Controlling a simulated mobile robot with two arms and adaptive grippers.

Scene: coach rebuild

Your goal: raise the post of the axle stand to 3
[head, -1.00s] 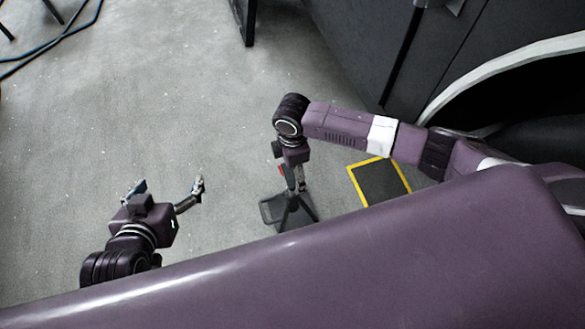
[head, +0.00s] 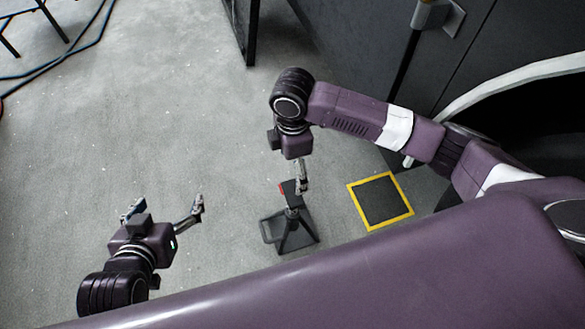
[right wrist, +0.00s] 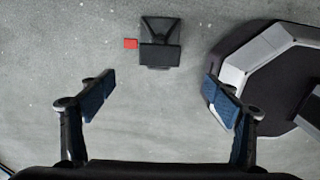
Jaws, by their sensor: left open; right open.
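The dark axle stand (head: 296,238) stands upright on the floor, with a short post and a small red part (head: 282,187) beside its top. In the right wrist view the stand (right wrist: 160,52) is seen from above at the top middle, the red part (right wrist: 130,43) on its left. The height setting of the post cannot be read. My right gripper (head: 301,175) points down near the stand's top; in the right wrist view its jaws (right wrist: 160,95) are wide apart with nothing between them. My left gripper (head: 164,208) is open and empty, left of the stand.
A black mat with a yellow border (head: 380,200) lies right of the stand. A dark panelled wall (head: 470,60) stands at the right, a black post (head: 241,30) at the top. Blue cable (head: 50,65) lies far left.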

